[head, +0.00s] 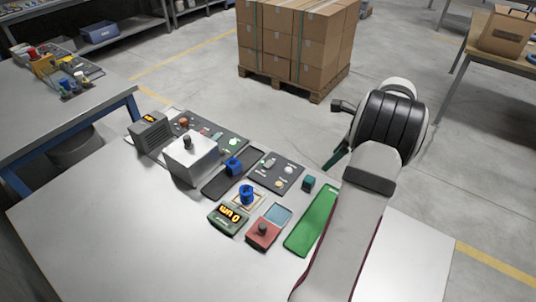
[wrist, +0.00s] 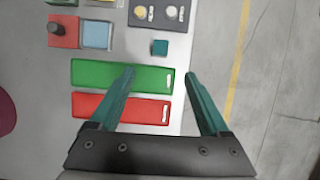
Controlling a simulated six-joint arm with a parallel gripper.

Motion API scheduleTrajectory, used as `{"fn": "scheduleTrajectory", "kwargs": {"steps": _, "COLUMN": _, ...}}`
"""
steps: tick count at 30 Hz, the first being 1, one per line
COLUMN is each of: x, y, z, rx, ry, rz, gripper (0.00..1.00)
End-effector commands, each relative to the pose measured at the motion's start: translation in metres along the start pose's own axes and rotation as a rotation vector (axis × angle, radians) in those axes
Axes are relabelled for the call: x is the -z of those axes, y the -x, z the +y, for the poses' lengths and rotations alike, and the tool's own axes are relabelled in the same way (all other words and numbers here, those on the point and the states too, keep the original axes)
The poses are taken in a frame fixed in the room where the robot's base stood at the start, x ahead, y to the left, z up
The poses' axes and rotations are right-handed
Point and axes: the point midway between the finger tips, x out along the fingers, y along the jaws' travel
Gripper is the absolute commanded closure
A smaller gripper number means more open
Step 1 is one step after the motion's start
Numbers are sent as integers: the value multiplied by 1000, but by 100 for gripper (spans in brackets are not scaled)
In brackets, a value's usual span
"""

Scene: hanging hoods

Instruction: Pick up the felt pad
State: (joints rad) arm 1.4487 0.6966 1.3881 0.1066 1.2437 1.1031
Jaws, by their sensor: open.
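No item is plainly marked as the felt pad, and I cannot tell which one it is. A small teal block (wrist: 159,47) lies just beyond my fingertips in the wrist view; it also shows in the head view (head: 308,183). A flat light-blue square (wrist: 97,35) lies farther left, beside a red box with a dark knob (wrist: 62,31). My gripper (wrist: 160,74) is open and empty, above the table's right edge. One finger overlaps the green strip (wrist: 95,75) in the wrist view. In the head view my arm hides most of the gripper.
A red strip (wrist: 95,107) lies beside the green one. Left of these stand a white box with a knob (head: 193,160), a green display unit (head: 228,218), blue knobs and dark panels. The table's front left (head: 110,240) is clear. Stacked cartons (head: 293,40) stand on the floor behind.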

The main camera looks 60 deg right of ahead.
Motion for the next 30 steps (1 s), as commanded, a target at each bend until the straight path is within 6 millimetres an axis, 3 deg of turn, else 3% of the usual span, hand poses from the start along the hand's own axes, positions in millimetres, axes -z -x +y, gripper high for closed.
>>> {"fn": "scheduleTrajectory", "kwargs": {"steps": 2, "x": 7, "y": -10, "z": -4, "rx": 4, "ry": -28, "rz": -2, "gripper": 20}}
{"fn": "scheduleTrajectory", "kwargs": {"steps": 10, "x": 6, "y": -84, "z": -3, "rx": 1, "ry": -24, "rz": -1, "gripper": 20}}
{"fn": "scheduleTrajectory", "kwargs": {"steps": 21, "x": 0, "y": -146, "z": -1, "rx": 3, "ry": -22, "rz": -1, "gripper": 20}}
{"fn": "scheduleTrajectory", "kwargs": {"steps": 24, "x": 0, "y": -156, "z": -1, "rx": 5, "ry": -21, "rz": 0, "gripper": 20}}
{"fn": "scheduleTrajectory", "kwargs": {"steps": 30, "x": 0, "y": -158, "z": -1, "rx": 5, "ry": -21, "rz": 0, "gripper": 20}}
